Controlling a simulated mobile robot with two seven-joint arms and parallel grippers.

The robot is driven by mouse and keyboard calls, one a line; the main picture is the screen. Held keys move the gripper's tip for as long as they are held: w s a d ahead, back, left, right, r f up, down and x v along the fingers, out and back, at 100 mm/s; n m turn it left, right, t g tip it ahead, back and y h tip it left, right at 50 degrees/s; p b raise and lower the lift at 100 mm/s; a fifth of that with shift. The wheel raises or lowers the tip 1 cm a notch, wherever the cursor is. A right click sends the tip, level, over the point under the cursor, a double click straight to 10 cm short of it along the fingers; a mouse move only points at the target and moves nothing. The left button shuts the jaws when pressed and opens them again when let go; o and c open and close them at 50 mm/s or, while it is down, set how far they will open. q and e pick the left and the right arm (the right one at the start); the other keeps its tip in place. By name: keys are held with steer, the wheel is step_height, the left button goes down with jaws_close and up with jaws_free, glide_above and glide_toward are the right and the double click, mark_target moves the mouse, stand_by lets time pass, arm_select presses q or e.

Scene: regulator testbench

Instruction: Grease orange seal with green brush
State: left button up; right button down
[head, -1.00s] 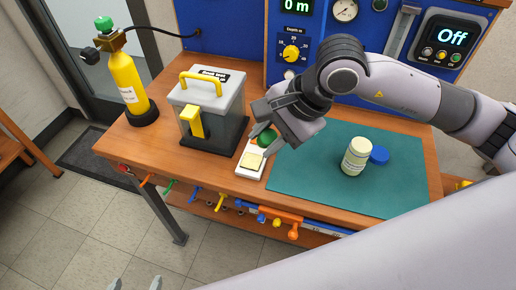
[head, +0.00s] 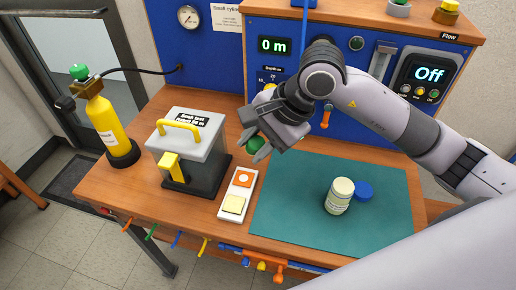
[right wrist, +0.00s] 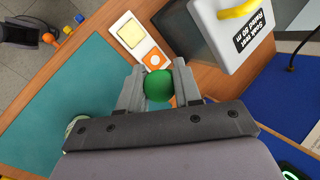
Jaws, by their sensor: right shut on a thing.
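My right gripper (head: 258,148) is shut on the green brush (head: 250,145), of which only a rounded green part shows. In the right wrist view, the green brush (right wrist: 159,86) sits between the two fingers of the gripper (right wrist: 158,72); its bristles are hidden. The orange seal (head: 244,179) lies in the far part of a small white tray (head: 222,213), beside a pale yellow square pad (head: 233,204). The seal also shows in the right wrist view (right wrist: 153,59). The brush is held above the bench, beyond the seal and apart from it in the picture. My left gripper is out of view.
A grey soak-test box (head: 190,145) with yellow handles stands left of the tray. A cream jar (head: 339,196) and a blue lid (head: 363,190) stand on the green mat (head: 290,215). A yellow cylinder (head: 108,130) stands at the left end of the wooden bench.

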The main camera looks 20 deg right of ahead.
steer(key=shift+w+d+r, duration=0.25)
steer(key=shift+w+d, duration=0.2)
steer(key=shift+w, duration=0.1)
steer(key=shift+f, duration=0.1)
arm_select(q)
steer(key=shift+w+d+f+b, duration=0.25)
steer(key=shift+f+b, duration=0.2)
steer(key=shift+b, duration=0.15)
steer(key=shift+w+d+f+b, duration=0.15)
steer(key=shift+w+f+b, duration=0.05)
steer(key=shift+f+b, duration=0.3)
arm_select(e)
steer(key=shift+f, duration=2.4)
